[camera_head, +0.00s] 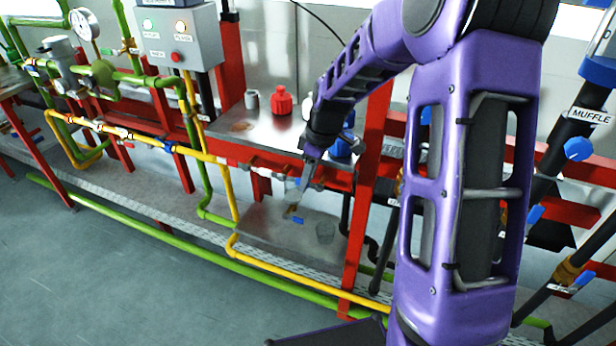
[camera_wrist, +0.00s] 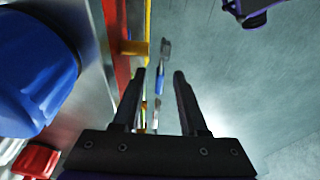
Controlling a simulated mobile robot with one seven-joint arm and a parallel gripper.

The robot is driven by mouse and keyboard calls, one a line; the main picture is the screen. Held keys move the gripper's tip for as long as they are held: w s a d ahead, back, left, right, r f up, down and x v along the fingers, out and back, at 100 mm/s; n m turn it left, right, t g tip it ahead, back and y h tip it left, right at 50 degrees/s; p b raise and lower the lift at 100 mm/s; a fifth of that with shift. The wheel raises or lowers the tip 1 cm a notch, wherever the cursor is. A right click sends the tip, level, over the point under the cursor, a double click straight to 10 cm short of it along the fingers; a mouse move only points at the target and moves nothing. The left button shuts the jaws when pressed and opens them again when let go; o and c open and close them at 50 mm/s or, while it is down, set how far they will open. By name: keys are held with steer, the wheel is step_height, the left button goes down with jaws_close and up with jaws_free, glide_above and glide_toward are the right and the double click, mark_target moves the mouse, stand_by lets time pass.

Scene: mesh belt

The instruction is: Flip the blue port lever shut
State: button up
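My gripper (camera_head: 312,172) hangs fingers down in front of the red frame's pipework in the head view. In the wrist view its two fingers (camera_wrist: 160,74) stand apart with nothing held between them. A small blue lever (camera_wrist: 158,83) with a grey end shows beyond the gap between the fingertips, apart from them. In the head view a small blue handle (camera_head: 297,219) shows just below the gripper. Another blue lever (camera_head: 167,147) sits on the yellow pipe farther left. I cannot tell which blue lever is the port lever, nor its exact angle.
A red bottle (camera_head: 282,103) and a blue container (camera_head: 341,148) stand on the metal bench; the blue one is close in the wrist view (camera_wrist: 35,75). The red post (camera_head: 368,180) rises right of the gripper. More blue-handled valves (camera_head: 535,214) are at right. Open floor (camera_head: 110,270) lies in front.

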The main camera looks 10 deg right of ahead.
steer(key=p+v, duration=0.1)
steer(key=v, duration=1.6)
steer(key=shift+r+p, duration=0.25)
steer(key=shift+p, duration=0.05)
steer(key=shift+w, duration=0.1)
